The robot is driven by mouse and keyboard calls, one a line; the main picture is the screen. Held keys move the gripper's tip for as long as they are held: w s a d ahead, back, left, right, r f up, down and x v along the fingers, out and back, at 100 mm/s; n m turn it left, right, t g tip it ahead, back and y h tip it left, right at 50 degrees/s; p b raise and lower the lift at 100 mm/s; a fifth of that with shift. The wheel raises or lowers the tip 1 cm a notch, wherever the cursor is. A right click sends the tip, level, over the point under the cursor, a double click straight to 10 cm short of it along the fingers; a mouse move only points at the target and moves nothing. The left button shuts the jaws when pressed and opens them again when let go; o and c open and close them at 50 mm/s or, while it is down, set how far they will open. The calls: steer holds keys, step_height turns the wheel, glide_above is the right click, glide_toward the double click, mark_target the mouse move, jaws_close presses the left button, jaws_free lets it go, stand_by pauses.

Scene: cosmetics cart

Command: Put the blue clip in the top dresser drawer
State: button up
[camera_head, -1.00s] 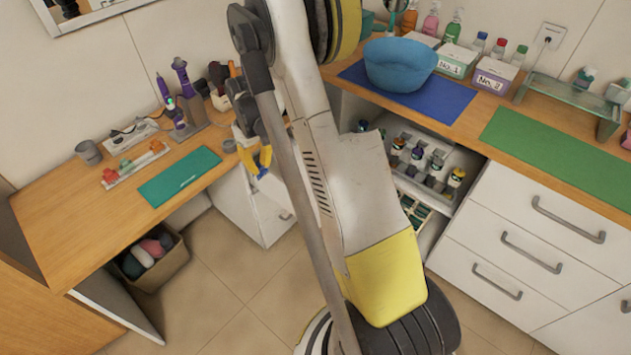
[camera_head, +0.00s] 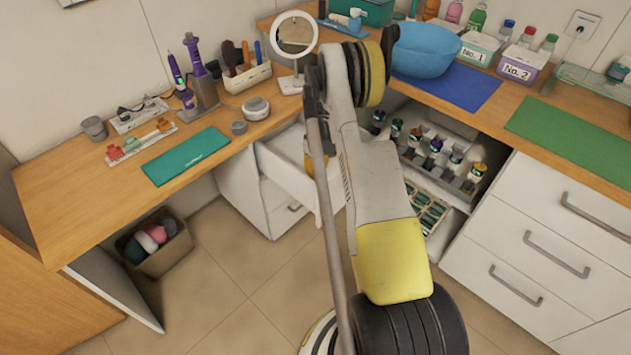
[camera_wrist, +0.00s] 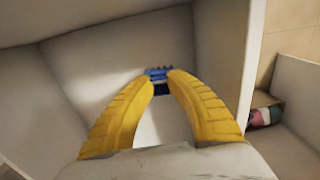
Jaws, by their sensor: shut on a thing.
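The blue clip (camera_wrist: 157,73) is small and sits between the tips of my yellow fingers in the wrist view. My gripper (camera_wrist: 160,82) is shut on it, pointing down into the open white top dresser drawer (camera_wrist: 95,75). I cannot tell whether the clip touches the drawer floor. In the head view the top drawer (camera_head: 281,178) is pulled out under the wooden desk. Only a bit of my gripper (camera_head: 308,160) shows there, at the drawer's right part. My arm hides the rest of it, and the clip is hidden in that view.
A round mirror (camera_head: 295,36) stands on the desk (camera_head: 70,190) above the drawer. A brush holder (camera_head: 247,78) and a teal mat (camera_head: 186,156) are also there. A bin of rolled towels (camera_head: 155,250) sits under the desk. An open bottle drawer (camera_head: 425,180) lies right of my arm.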

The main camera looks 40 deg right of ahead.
mark_target(317, 181)
step_height(317, 181, down, 5)
steer(key=shift+f+b, duration=0.1)
steer(key=shift+b, duration=0.85)
steer(key=shift+r, duration=0.2)
steer(key=shift+f, duration=0.1)
steer(key=o, duration=0.7)
steer(key=shift+f, duration=0.1)
steer(key=shift+o, duration=0.2)
